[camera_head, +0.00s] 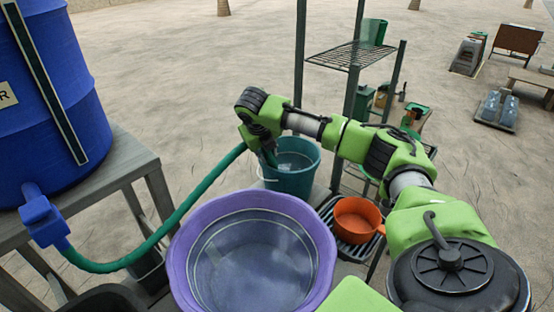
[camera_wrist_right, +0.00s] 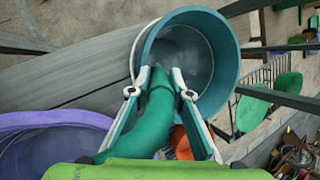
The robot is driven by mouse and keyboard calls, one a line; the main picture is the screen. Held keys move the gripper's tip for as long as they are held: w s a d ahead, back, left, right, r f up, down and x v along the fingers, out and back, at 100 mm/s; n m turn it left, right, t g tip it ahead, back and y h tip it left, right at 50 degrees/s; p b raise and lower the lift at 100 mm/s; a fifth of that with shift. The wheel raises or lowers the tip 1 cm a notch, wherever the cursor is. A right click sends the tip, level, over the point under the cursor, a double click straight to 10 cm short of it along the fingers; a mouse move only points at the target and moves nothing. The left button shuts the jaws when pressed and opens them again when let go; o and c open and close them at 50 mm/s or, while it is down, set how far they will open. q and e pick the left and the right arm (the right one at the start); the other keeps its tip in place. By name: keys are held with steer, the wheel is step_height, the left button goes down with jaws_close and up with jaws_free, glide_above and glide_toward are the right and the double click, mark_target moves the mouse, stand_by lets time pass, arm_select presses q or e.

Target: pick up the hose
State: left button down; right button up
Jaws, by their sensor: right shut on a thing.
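The green hose (camera_head: 183,205) runs from the blue valve (camera_head: 44,221) on the blue barrel (camera_head: 62,110), dips low, and rises to my right gripper (camera_head: 268,156). In the right wrist view, the hose (camera_wrist_right: 152,120) lies between the two fingers of my right gripper (camera_wrist_right: 160,88), which is shut on it near its end. The hose end points toward the teal bucket (camera_wrist_right: 215,65), which is also in the head view (camera_head: 292,178). The gripper is over the bucket's left rim in the head view. My left gripper is not in view.
A purple basin (camera_head: 180,262) stands in front of the bucket. An orange pot (camera_head: 357,219) sits on a slatted rack to its right. A grey table (camera_head: 120,160) holds the barrel. A metal shelf (camera_head: 350,58) stands behind my right arm. Open ground lies beyond.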

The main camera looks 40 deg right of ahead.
step_height(320, 180, up, 11)
steer(key=shift+a+f+p, duration=0.1)
steer(key=shift+f+p, duration=0.1)
steer(key=shift+p, duration=0.25)
steer(key=a+r+p, duration=0.3)
steer(key=r+p, duration=0.6)
steer(key=p, duration=0.5)
steer(key=shift+w, duration=0.1)
stand_by(0.6)
